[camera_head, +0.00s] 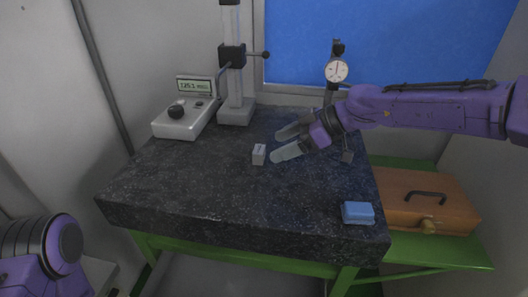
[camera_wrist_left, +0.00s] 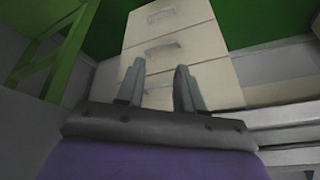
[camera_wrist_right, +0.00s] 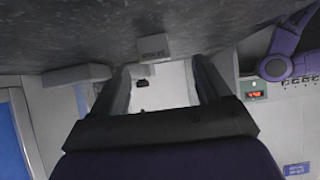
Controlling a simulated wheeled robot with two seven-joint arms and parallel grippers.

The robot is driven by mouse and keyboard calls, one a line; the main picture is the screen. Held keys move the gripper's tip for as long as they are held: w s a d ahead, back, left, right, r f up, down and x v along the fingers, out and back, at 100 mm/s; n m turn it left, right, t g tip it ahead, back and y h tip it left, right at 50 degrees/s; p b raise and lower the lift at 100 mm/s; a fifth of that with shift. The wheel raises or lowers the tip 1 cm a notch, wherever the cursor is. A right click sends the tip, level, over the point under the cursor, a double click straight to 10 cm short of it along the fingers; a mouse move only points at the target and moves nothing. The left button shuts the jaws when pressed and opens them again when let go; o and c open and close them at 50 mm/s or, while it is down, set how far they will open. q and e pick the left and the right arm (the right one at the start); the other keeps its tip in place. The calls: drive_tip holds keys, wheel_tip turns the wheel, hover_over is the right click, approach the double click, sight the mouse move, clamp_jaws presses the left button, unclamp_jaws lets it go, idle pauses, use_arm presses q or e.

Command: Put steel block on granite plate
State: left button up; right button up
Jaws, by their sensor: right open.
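The steel block (camera_head: 259,154), small and grey with a marking on top, sits on the dark speckled granite plate (camera_head: 190,195). My right gripper (camera_head: 275,147) is open and empty just right of the block, its fingers pointing left towards it. In the right wrist view, which looks upside down, the block (camera_wrist_right: 153,47) shows ahead, roughly between the open fingertips (camera_wrist_right: 158,72), against the granite (camera_wrist_right: 80,25). I see a gap between block and fingers. My left gripper (camera_wrist_left: 160,65) is open and empty, away from the plate, facing a cabinet.
A grey instrument with a display (camera_head: 185,119) and a column stand (camera_head: 236,110) stand at the back left. A dial gauge (camera_head: 337,71) is behind my right arm. A blue block (camera_head: 358,213) lies at the front right. A brown case (camera_head: 415,200) is beside the plate. Its front left is clear.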

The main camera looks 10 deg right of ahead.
sight(263, 150)
drive_tip(key=shift+w+a+f, duration=0.25)
drive_tip(key=shift+a, duration=0.1)
drive_tip(key=shift+w+p+x, duration=0.2)
drive_tip(key=shift+p+x, duration=1)
drive_tip(key=shift+x, duration=1.05)
drive_tip(key=shift+a, duration=0.1)
drive_tip(key=c, duration=1.3)
clamp_jaws()
